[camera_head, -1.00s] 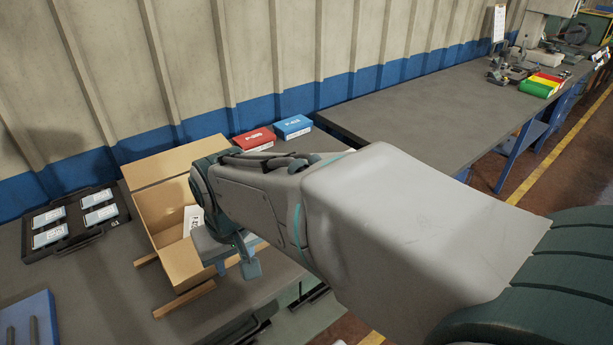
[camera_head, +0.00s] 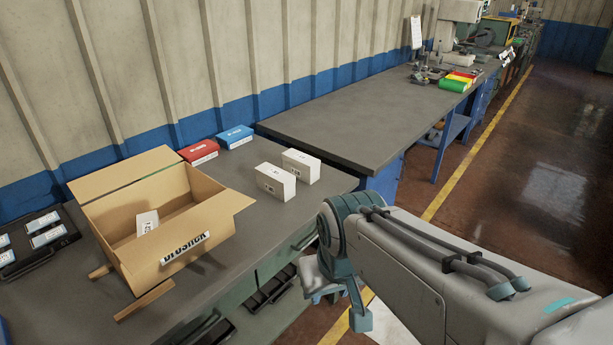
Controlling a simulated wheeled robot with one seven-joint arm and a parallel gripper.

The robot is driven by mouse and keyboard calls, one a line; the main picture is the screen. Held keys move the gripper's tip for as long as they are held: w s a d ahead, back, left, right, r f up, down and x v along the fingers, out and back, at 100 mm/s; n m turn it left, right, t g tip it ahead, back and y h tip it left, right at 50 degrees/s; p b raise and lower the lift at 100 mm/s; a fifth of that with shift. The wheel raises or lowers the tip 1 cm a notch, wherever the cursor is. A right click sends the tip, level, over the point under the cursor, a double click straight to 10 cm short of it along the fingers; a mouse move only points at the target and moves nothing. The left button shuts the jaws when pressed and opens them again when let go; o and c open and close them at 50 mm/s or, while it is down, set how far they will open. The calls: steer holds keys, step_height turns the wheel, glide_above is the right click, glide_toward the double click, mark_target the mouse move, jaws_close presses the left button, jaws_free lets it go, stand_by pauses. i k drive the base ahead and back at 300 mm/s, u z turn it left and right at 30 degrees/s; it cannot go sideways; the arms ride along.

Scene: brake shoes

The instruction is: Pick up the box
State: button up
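Several boxes are in view, and the task does not say which one it names. An open cardboard box (camera_head: 205,222) stands on the near bench, its flaps spread, with a small white box (camera_head: 147,222) inside. Two white boxes (camera_head: 275,182) (camera_head: 301,166) stand side by side to its right. A red box (camera_head: 199,152) and a blue box (camera_head: 235,137) lie behind, near the wall. My gripper (camera_head: 341,303) hangs beyond the bench's front edge, right of the cardboard box and clear of every box. Its fingers look apart, with nothing seen between them.
Wooden strips (camera_head: 144,301) lie at the cardboard box's base. A black tray (camera_head: 38,247) with several pale packs is at the left. A higher grey bench (camera_head: 350,125) adjoins at the right. Open floor (camera_head: 500,215) lies to the right of the benches.

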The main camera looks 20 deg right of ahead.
mark_target(280, 183)
steer(key=z, duration=0.4)
steer(key=i, duration=0.95)
steer(key=u, duration=1)
steer(key=k, duration=1.25)
steer(key=u, duration=0.05)
steer(key=i, duration=0.3)
steer(key=z, duration=0.7)
steer(key=i, duration=1.35)
steer(key=u, duration=0.5)
